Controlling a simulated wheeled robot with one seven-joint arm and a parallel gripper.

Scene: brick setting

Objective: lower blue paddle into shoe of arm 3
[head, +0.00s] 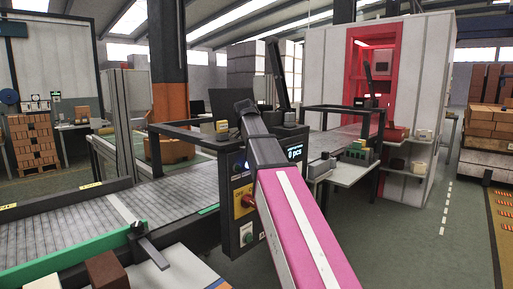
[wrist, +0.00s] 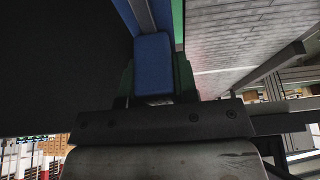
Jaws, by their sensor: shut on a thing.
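In the wrist view my gripper (wrist: 155,82) is shut, with a green finger on each side of a blue block-like piece, which I take to be the blue paddle (wrist: 153,62). A grey bar runs up from the blue piece towards the top edge. In the head view my pink arm reaches forward to a dark end beside the control box; the fingers and the paddle cannot be made out there. A dark bracket (head: 150,247) sits on the green side rail (head: 75,261) of the conveyor. I cannot tell which shoe belongs to arm 3.
A grey conveyor (head: 130,205) runs across the left, and its slatted surface also shows in the wrist view (wrist: 235,45). The control box (head: 242,195) with a display stands close to my arm. A side table (head: 345,172) holds small blocks. Open floor lies at right.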

